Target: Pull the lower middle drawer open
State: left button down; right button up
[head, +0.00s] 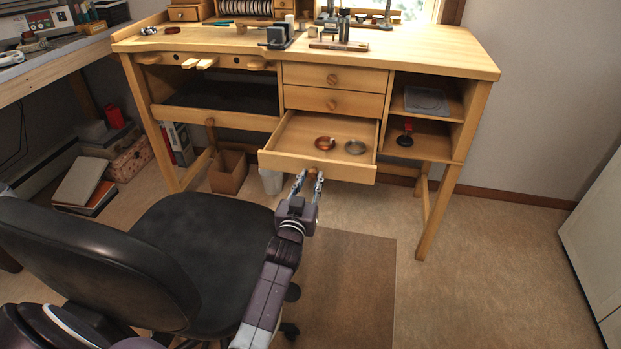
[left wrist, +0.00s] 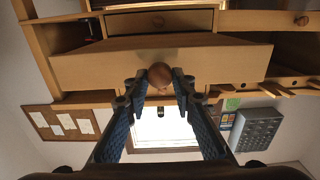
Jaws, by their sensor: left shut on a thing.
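The lower middle drawer (head: 268,160) of the wooden workbench stands pulled out in the head view, with a copper-coloured dish (head: 325,143) and a grey metal dish (head: 355,147) inside. Its front also shows in the left wrist view (left wrist: 100,68). My left gripper (head: 309,177) is at the drawer front, shut on its round wooden knob (head: 322,171). In the left wrist view the knob (left wrist: 159,74) sits between the fingertips of my left gripper (left wrist: 160,82). My right gripper is in neither view.
Two shut drawers (head: 333,77) are above the open one. A black office chair (head: 200,230) stands close to the left of my left arm. Open shelves (head: 428,125) are on the right of the bench. The floor (head: 480,260) to the right is clear.

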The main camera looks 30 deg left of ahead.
pick_arm(q)
jog(key=shift+s, duration=0.1)
dwell(0.3)
jog(key=c, duration=1.6)
grip_release()
jog(key=shift+s+d, duration=0.1)
jog(key=shift+s+d, duration=0.1)
jog(key=shift+s, duration=0.25)
jog(key=v, duration=1.1)
